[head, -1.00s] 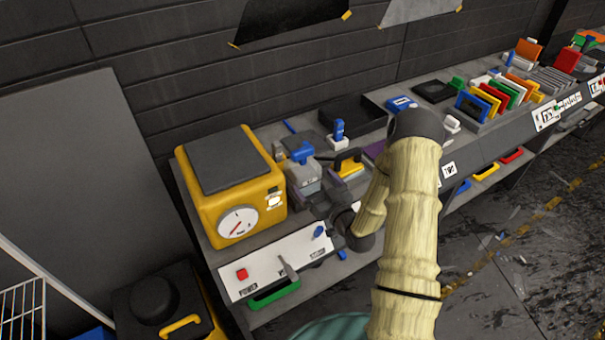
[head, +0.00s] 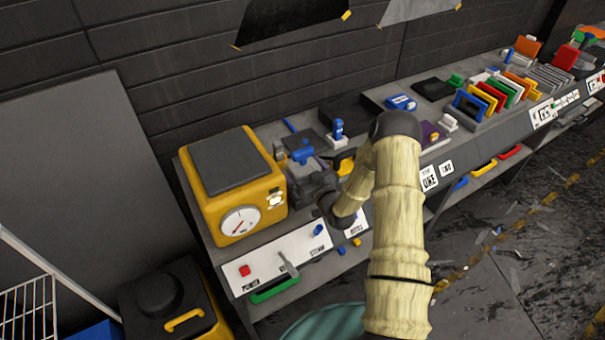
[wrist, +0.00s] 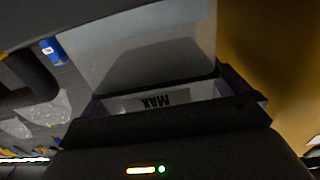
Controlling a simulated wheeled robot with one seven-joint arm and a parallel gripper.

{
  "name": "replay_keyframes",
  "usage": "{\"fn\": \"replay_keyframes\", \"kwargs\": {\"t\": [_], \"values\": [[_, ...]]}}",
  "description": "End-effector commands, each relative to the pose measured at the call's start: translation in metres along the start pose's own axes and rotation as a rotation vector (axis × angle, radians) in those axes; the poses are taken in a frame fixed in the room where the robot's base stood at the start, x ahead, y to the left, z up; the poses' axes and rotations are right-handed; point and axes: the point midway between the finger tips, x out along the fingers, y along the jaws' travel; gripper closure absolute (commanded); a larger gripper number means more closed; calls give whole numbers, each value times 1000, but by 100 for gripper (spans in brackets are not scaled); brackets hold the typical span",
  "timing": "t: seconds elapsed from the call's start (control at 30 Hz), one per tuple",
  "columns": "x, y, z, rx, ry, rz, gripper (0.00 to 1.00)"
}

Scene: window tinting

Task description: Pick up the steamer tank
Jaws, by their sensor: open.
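The steamer tank seems to be the grey, partly clear box with a blue top (head: 302,152), standing on the bench right beside the yellow machine. My gripper (head: 308,186) is in front of it and hides most of its body in the head view. In the wrist view, a clear tank wall with an upside-down MAX mark (wrist: 155,99) is close in front of my gripper, in the middle. My gripper is open. I cannot tell whether its fingers touch the tank.
The yellow machine (head: 230,185) with a round dial stands close to the left of the tank. A blue-topped bottle (head: 338,131) stands behind right. A white panel (head: 285,258) with knobs fronts the bench. Card racks (head: 485,105) lie farther right.

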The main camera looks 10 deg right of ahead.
Motion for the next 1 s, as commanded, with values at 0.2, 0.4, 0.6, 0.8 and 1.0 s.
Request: {"fn": "replay_keyframes", "kwargs": {"t": [0.2, 0.4, 0.6, 0.8, 1.0], "values": [[4, 0, 0, 0, 1, 0, 0], [4, 0, 0, 0, 1, 0, 0], [3, 0, 0, 0, 1, 0, 6], [3, 0, 0, 0, 1, 0, 45], [4, 0, -1, -1, 4, 0, 58]]}}
